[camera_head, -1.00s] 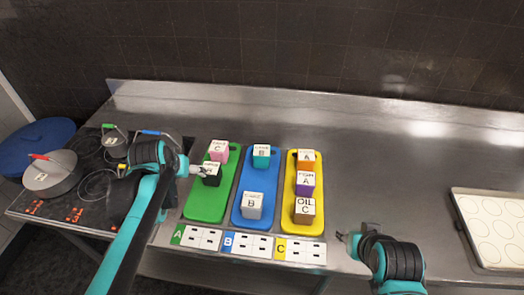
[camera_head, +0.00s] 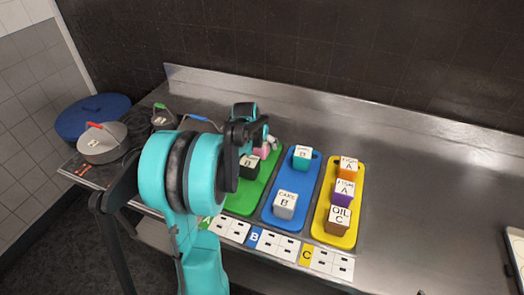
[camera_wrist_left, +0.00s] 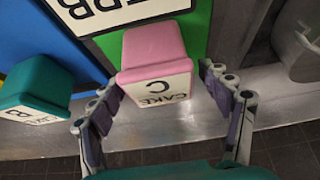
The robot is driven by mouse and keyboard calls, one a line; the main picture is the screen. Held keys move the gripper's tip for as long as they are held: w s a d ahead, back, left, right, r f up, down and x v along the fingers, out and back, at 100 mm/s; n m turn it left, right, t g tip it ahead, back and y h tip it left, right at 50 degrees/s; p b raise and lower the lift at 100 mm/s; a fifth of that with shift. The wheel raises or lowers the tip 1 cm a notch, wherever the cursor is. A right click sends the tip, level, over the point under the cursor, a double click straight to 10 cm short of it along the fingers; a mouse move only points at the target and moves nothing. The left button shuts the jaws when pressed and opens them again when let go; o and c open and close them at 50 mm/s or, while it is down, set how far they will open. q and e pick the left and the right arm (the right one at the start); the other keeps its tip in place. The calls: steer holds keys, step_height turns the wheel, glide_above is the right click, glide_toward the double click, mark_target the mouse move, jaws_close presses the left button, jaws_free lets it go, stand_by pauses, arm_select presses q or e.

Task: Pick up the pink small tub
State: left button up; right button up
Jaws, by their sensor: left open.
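The pink small tub (camera_wrist_left: 153,45) has a white lid labelled "CAKE C". In the left wrist view it lies between the two spread fingers of my open left gripper (camera_wrist_left: 157,88), with the lid towards the camera. In the head view the pink tub (camera_head: 262,152) shows only in part on the green tray (camera_head: 243,203), behind the black tub (camera_head: 249,167). My left gripper (camera_head: 268,140) is at it there, and my arm hides much of the area. I cannot tell whether the fingers touch the tub. My right gripper is not in view.
The blue tray (camera_head: 270,212) bears a teal tub (camera_head: 302,160) and a grey tub (camera_head: 284,207). The yellow tray (camera_head: 347,238) bears orange, purple and brown tubs. Pots stand at the left.

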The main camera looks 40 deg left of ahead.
arm_select(q)
steer(key=x, duration=0.3)
steer(key=shift+s+r, duration=0.15)
steer(key=shift+c, duration=1.2)
steer(key=c, duration=1.2)
steer(key=shift+o, duration=0.2)
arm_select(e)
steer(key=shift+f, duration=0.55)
